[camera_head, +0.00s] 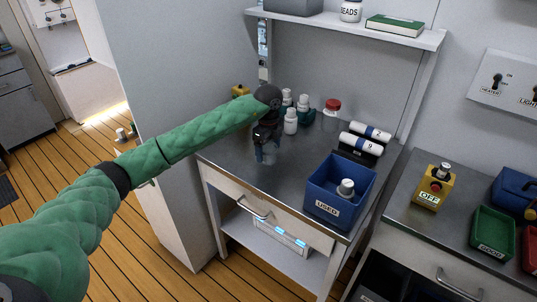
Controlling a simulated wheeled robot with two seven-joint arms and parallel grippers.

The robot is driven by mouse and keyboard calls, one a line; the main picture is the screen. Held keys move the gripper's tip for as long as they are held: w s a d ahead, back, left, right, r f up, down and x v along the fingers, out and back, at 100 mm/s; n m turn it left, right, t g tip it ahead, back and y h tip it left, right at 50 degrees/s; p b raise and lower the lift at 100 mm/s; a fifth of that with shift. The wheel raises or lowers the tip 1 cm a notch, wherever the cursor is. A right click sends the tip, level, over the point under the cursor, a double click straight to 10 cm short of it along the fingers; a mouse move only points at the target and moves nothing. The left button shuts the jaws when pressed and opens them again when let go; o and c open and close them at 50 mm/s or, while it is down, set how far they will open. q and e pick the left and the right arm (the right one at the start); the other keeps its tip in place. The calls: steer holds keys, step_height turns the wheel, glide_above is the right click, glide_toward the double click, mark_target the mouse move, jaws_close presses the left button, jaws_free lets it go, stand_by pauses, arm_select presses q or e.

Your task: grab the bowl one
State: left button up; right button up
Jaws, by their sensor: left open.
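I cannot make out a bowl in the head view. My left gripper (265,154) points down, open, over the steel worktop (240,150); I cannot tell whether it touches the surface, and nothing shows held in it. Just to its right stands a white capped bottle (290,122). More white bottles (303,103) stand behind it by a teal holder (309,117), partly hidden by the gripper and arm. A jar with a red lid (331,116) stands further right. My right gripper is not in view.
A blue bin marked USED (329,209) holds a white bottle (346,187). Two white cylinders (361,144) lie on a dark rack. A shelf (345,26) overhangs the back. A yellow OFF box (434,188) and green GOOD tray (492,234) stand on the right counter.

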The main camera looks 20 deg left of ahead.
arm_select(q)
steer(key=shift+f, duration=0.1)
steer(key=c, duration=1.1)
